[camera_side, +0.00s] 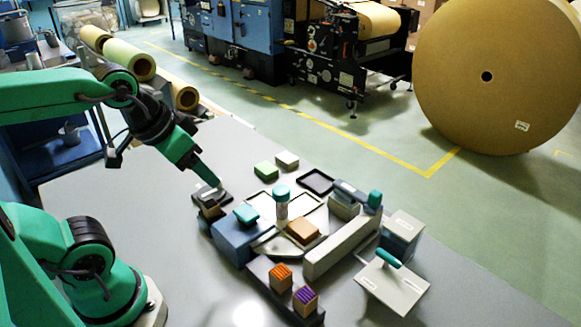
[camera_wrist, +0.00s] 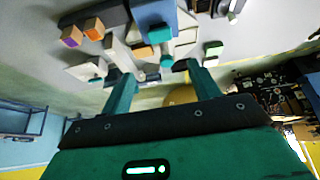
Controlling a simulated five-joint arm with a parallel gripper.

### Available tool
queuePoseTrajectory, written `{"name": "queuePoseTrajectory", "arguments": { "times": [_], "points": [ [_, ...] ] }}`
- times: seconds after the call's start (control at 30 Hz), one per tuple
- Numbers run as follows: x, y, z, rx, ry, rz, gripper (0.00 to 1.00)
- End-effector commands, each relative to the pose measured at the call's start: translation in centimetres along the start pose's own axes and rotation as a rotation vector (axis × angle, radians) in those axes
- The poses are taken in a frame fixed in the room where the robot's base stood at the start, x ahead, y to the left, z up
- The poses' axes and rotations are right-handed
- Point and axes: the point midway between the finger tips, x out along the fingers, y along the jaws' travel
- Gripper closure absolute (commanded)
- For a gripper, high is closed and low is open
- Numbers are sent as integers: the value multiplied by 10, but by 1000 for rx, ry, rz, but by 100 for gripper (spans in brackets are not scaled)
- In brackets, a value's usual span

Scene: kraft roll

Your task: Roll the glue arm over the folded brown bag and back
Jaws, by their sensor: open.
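The folded brown bag (camera_side: 303,230) lies as a small flat brown block on a pale tray in the middle of the bench fixture. A pale cylinder with a teal cap (camera_side: 281,205) stands upright behind it. A grey bar with a teal knob (camera_side: 374,200) lies across the right rear of the fixture; I cannot tell which part is the glue arm. My gripper (camera_side: 213,184) is at the left, over a small dark block (camera_side: 212,204), apart from the bag. In the wrist view its two fingers (camera_wrist: 158,72) are spread, with nothing seen between them.
A blue block with a teal knob (camera_side: 246,215) forms the fixture's left side. Orange and purple striped blocks (camera_side: 293,287) stand in front. A white plate with a teal handle (camera_side: 392,280) lies right. Green and white blocks (camera_side: 276,167) sit behind. The left bench is clear.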

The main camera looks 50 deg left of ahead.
Motion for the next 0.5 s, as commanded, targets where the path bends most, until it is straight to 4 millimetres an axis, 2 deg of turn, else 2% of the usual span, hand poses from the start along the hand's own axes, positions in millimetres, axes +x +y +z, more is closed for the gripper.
{"name": "queuePoseTrajectory", "arguments": {
  "times": [0.17, 0.2, 0.27, 0.5],
  "points": [
    [0, 0, 0, 0, 0, 0, 39],
    [0, 0, 0, 0, 0, 0, 41],
    [0, 0, 0, 0, 0, 0, 52],
    [-2, 2, -12, 43, -15, 4, 53]
  ]
}}
